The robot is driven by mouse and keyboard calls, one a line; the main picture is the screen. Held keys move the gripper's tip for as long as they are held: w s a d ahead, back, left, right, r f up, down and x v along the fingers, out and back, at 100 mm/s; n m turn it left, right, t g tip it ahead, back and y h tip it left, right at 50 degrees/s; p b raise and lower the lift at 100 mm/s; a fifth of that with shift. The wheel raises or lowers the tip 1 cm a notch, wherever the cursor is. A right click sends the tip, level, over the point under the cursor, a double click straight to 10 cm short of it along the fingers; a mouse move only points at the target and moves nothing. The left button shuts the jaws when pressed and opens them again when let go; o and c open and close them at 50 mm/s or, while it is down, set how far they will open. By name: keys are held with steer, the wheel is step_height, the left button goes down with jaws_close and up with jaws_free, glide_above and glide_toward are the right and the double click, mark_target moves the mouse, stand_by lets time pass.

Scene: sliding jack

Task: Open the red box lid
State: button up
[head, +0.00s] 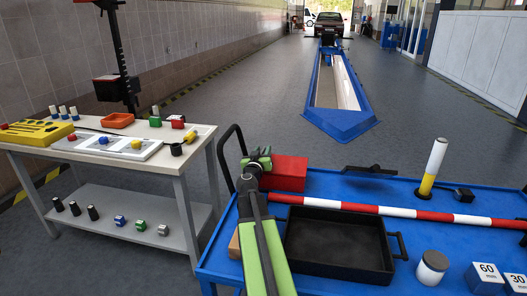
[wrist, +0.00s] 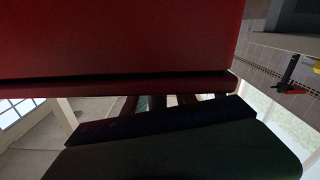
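The red box (head: 289,173) sits at the back left of the blue cart top, and its lid looks closed in the head view. My gripper (head: 257,158), green and black, is at the box's left side, near its upper edge. In the wrist view the red box (wrist: 120,40) fills the top, with a dark seam and a narrow red strip (wrist: 150,86) below it. A dark part of my gripper (wrist: 170,130) lies just under that strip. I cannot tell whether it touches the box. The fingertips are not clear, so their opening cannot be judged.
A workbench (head: 185,148) with small parts stands at the left. Open floor lies behind the cart.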

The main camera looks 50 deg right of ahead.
jaws_close()
stand_by(1.1)
